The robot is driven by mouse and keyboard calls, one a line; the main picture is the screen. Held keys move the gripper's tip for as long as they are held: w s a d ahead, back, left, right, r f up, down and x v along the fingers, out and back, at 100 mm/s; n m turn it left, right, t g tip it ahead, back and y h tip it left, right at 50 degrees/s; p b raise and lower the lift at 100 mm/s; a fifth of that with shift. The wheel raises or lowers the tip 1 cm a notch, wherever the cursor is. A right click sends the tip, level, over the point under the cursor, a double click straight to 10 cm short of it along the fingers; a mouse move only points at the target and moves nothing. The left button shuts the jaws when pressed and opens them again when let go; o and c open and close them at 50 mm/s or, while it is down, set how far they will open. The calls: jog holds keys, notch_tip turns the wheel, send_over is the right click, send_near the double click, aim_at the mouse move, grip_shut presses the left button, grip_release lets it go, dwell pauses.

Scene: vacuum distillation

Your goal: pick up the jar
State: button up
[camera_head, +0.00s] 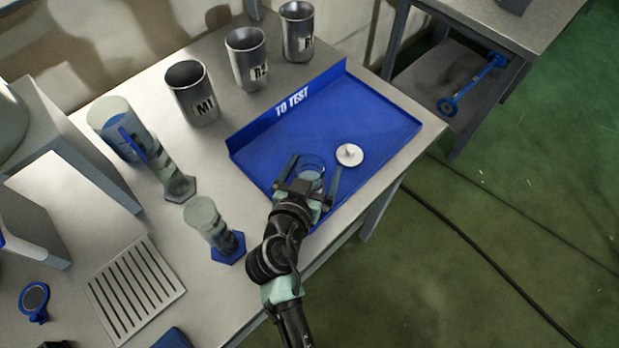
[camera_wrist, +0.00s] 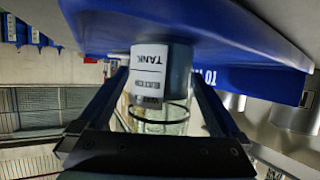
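The clear glass jar (camera_head: 312,163) stands at the front edge of the blue "TO TEST" tray (camera_head: 375,115). My gripper (camera_head: 313,176) is open, reaching in from the front with one finger on each side of the jar. In the wrist view a gap shows between the jar and each finger. A white round lid (camera_head: 349,155) with a knob lies on the tray just right of the jar.
Metal beakers marked M1 (camera_head: 192,95), R2 (camera_head: 246,58) and another (camera_head: 298,32) stand behind the tray. Glass cylinders (camera_head: 213,225) (camera_head: 172,175) stand to the left. A slotted rack (camera_head: 137,290) lies front left.

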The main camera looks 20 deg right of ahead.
jog(key=c, duration=1.4)
grip_shut()
jog(key=shift+r, duration=0.15)
